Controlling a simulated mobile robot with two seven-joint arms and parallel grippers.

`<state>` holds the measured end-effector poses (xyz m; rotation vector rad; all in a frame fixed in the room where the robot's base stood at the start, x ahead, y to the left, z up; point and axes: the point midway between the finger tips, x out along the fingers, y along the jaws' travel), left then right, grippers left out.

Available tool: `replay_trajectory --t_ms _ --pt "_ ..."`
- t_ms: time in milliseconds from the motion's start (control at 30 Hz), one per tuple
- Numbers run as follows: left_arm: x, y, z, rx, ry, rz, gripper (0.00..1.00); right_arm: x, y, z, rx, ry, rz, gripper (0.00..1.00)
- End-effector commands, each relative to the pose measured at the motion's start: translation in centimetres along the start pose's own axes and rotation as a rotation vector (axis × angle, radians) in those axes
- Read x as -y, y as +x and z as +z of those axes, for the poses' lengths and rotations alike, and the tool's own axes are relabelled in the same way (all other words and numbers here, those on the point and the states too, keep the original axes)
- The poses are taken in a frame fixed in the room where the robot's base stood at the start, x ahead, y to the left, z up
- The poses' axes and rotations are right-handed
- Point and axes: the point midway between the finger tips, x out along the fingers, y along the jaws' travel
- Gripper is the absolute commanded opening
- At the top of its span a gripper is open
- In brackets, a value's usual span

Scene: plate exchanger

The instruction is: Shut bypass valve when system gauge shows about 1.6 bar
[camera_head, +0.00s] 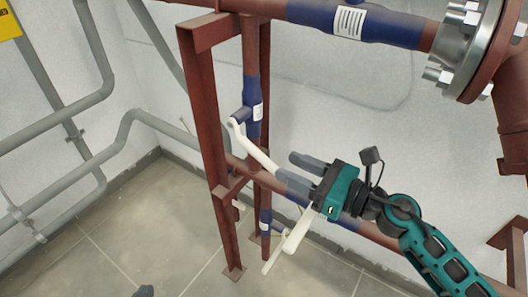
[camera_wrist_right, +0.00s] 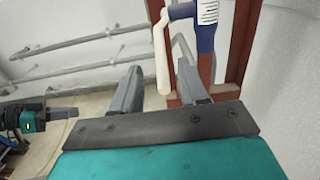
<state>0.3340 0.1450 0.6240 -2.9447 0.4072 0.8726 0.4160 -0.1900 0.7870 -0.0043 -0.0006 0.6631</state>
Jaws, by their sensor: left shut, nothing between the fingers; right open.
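A white valve lever (camera_head: 257,147) slants down right from the blue valve section (camera_head: 252,100) on the vertical pipe. My right gripper (camera_head: 287,166) is open, its fingertips close to the lever's lower end. In the right wrist view, the lever (camera_wrist_right: 161,60) hangs in the gap between the open fingers (camera_wrist_right: 159,88); contact cannot be told. Lower white handles (camera_head: 299,232) show below the gripper, partly covered by it. My left gripper (camera_wrist_right: 68,113) is shut and empty, away at the left of the wrist view; only a dark tip (camera_head: 143,291) shows in the head view. No gauge is in view.
A red-brown steel frame (camera_head: 207,120) stands beside the valve pipe. A horizontal pipe (camera_head: 377,235) runs behind my right gripper. A large flange (camera_head: 470,50) is at the upper right. Grey pipes (camera_head: 75,165) line the left wall. The tiled floor (camera_head: 130,230) at lower left is clear.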

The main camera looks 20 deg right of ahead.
Motion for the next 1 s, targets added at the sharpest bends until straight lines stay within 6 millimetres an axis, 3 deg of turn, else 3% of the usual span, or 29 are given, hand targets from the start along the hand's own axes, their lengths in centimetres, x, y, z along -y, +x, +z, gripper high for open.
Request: replay_trajectory --t_ms 200,400,800,1000 --pt "0.1 -0.4 0.5 0.021 -0.003 -0.006 0.00 0.1 4.0 0.2 0.004 0.003 -0.002 0.44" --pt "0.2 -0.5 0.4 0.022 -0.004 -0.007 0.00 0.0 6.4 0.1 0.002 0.004 -0.002 0.44" --pt "0.2 -0.6 0.2 0.020 -0.003 -0.007 0.00 0.0 7.1 -0.1 0.000 0.005 -0.002 0.44" --pt "0.2 -0.6 0.2 0.019 -0.003 -0.007 0.00 0.0 7.1 -0.1 0.000 0.005 -0.001 0.25"
